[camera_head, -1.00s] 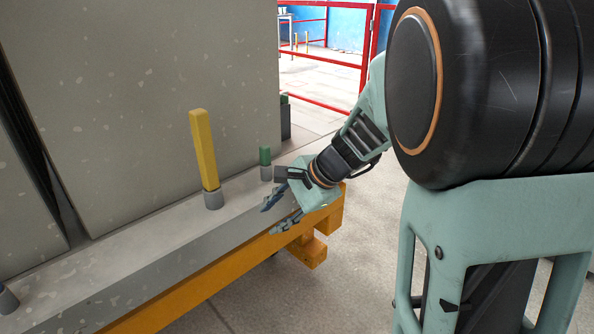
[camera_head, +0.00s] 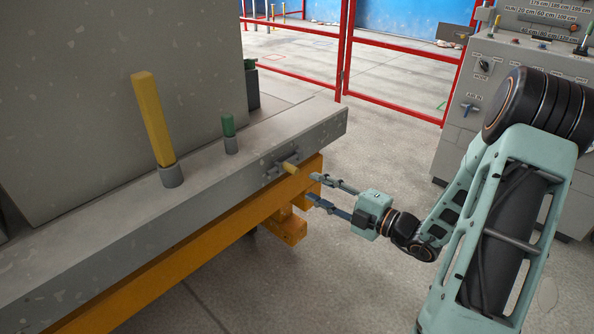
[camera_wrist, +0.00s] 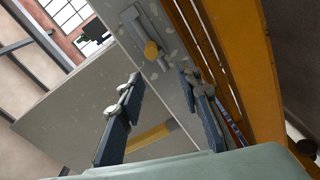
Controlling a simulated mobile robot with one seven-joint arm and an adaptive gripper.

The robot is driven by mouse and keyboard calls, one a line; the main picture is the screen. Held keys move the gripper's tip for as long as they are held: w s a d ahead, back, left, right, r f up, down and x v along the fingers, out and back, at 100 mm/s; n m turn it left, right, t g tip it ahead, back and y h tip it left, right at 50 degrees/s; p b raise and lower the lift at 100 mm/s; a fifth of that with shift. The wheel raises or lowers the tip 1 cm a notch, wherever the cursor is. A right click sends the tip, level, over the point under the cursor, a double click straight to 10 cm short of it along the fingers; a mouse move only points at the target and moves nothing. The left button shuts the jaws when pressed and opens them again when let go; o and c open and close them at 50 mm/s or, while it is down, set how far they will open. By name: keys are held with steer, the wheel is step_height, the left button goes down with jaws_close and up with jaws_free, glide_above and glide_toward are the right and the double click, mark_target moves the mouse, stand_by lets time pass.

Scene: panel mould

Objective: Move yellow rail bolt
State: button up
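The yellow rail bolt (camera_head: 289,167) is a small yellow knob sticking out from a grey bolt on the side face of the concrete-coloured rail (camera_head: 325,128), near its right end. In the wrist view the round yellow knob (camera_wrist: 152,50) shows ahead, between the fingers' directions, with its grey rod along the rail. My gripper (camera_head: 314,188) is open and empty. Its fingers point left towards the bolt, a little to the right of it and apart from it. In the wrist view both fingers of my gripper (camera_wrist: 160,76) are spread, with nothing between them.
A tall yellow post (camera_head: 151,118) and a short green post (camera_head: 228,125) stand in grey sockets on the rail. An orange beam (camera_head: 225,228) runs below the rail. A grey control cabinet (camera_head: 545,60) stands at the right. A red fence (camera_head: 405,52) is behind; the floor between is clear.

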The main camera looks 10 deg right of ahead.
mark_target(297, 172)
steer(key=shift+m+t, duration=0.5)
steer(key=shift+m, duration=0.4)
steer(key=b+x, duration=0.1)
steer(key=x, duration=0.2)
steer(key=b+x, duration=0.1)
steer(key=x, duration=0.2)
steer(key=w+d+b+x, duration=0.1)
steer(key=x, duration=0.3)
jaws_close()
